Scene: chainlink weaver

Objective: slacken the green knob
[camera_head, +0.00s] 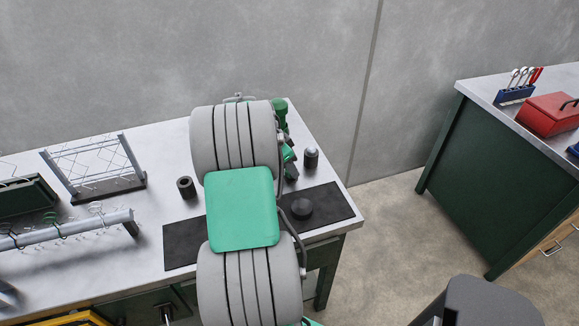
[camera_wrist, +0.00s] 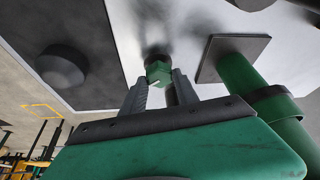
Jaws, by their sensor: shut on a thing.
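The green knob (camera_wrist: 158,72) is a small faceted piece in the upper middle of the wrist view. My gripper (camera_wrist: 159,79) has its two grey fingers on either side of the knob and is shut on it. A dark shaft shows just below the knob, between the fingers. In the head view my own arm covers much of the bench, and I cannot make out the knob or the fingertips there for sure.
A green post (camera_wrist: 258,88) on a square plate stands close right of my gripper; it also shows in the head view (camera_head: 280,113). A dark round piece (camera_head: 301,208) lies on the black mat (camera_head: 332,203). A dark cylinder (camera_head: 311,158) and a hollow cylinder (camera_head: 186,187) stand nearby.

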